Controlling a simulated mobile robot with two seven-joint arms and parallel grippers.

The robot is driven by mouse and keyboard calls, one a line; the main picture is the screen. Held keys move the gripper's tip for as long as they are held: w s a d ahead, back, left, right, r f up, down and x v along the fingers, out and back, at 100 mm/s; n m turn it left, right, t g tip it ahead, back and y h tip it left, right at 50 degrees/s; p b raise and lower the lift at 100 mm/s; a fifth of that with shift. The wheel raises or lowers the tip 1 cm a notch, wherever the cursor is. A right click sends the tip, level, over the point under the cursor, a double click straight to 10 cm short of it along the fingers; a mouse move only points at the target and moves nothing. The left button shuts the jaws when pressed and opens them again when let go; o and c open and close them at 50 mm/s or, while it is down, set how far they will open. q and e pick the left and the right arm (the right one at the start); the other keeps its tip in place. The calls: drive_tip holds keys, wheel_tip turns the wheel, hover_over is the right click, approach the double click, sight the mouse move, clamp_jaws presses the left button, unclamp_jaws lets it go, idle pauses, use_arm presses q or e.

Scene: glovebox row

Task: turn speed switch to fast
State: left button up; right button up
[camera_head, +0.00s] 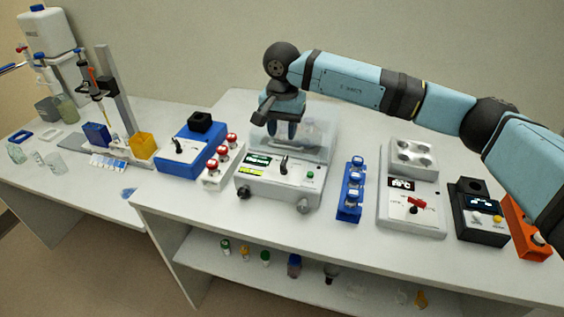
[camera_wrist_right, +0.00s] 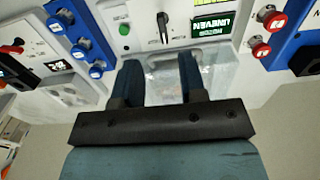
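A white centrifuge-like device (camera_head: 262,190) with a clear lid stands mid-table. Its front panel has a black lever switch (camera_head: 284,163), green-lit displays and a green button; the switch also shows upright in the right wrist view (camera_wrist_right: 163,27). A blue device (camera_head: 187,155) to its left carries another small black lever (camera_head: 178,145). I cannot read which switch is labelled speed. My right gripper (camera_head: 281,132) is above the white device's clear lid, behind its switch, pointing down. In the right wrist view its two fingers (camera_wrist_right: 161,82) are apart with nothing between them.
A rack of red-capped tubes (camera_head: 217,172) is left of the white device, a blue-capped rack (camera_head: 350,190) right of it. A heater with a red lever (camera_head: 413,204) and a black box (camera_head: 478,215) stand further right. Table front is mostly clear.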

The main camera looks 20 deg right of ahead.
sight(282, 165)
wheel_tip(282, 165, down, 11)
drive_tip(key=shift+r+p, duration=0.15)
drive_tip(key=shift+p, duration=0.4)
clamp_jaws()
